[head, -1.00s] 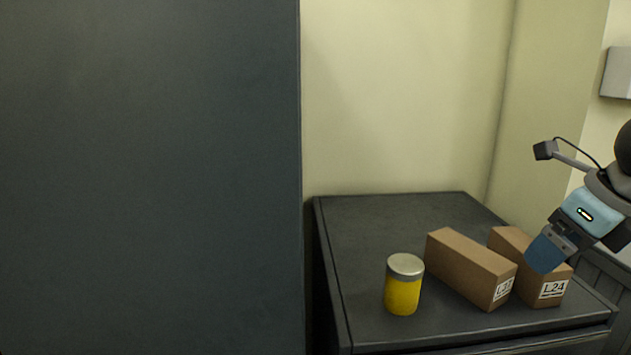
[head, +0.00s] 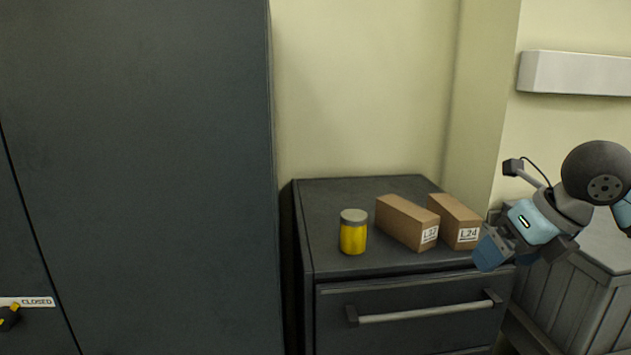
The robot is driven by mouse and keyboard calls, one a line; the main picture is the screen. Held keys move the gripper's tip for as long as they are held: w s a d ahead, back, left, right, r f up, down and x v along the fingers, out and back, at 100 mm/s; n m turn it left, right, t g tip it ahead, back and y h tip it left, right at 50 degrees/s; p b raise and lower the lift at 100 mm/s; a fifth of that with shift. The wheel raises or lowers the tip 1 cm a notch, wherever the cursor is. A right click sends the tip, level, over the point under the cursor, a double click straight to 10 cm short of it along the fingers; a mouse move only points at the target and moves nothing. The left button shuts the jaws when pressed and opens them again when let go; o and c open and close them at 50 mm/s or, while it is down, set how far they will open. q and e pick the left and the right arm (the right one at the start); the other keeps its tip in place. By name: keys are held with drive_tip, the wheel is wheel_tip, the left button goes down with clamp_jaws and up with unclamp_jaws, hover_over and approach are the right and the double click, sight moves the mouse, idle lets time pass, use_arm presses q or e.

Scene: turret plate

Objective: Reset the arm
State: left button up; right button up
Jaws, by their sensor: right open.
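My right gripper (head: 488,254) comes in from the right with its blue fingers pointing down and left. It is open, and nothing shows held in it. In the picture it lies at the front right corner of the dark cabinet top, just right of and below the box labelled L24 (head: 456,222). Whether the fingers touch the cabinet edge cannot be told. My left gripper is out of view.
The dark drawer cabinet (head: 322,206) carries a yellow jar (head: 353,236) with a grey lid and a second brown box (head: 402,222). A tall dark cabinet (head: 150,150) marked CLOSED fills the left. A grey crate (head: 580,300) stands at right.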

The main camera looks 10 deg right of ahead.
drive_tip(key=w+a+f+m+y, duration=0.2)
drive_tip(key=w+a+f+m, duration=0.25)
drive_tip(key=w+f, duration=0.35)
drive_tip(key=a+f+m+t+y+p, duration=0.1)
drive_tip(key=a+f+m+t+p, duration=0.35)
drive_tip(key=f+m, duration=1.05)
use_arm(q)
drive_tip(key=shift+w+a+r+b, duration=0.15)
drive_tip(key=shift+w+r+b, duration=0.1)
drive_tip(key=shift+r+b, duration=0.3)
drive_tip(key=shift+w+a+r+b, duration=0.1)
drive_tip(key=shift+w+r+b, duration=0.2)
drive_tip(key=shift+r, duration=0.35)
use_arm(e)
drive_tip(key=s+a+f+m+h, duration=0.1)
drive_tip(key=s+a+f+m, duration=0.3)
drive_tip(key=s+f+m, duration=0.3)
drive_tip(key=s+a+f+m+t+h, duration=0.1)
drive_tip(key=s+a+f+m, duration=0.4)
drive_tip(key=s+f, duration=0.7)
wheel_tip(320, 180, down, 4)
drive_tip(key=shift+a+f+m, duration=0.15)
drive_tip(key=shift+m, duration=1)
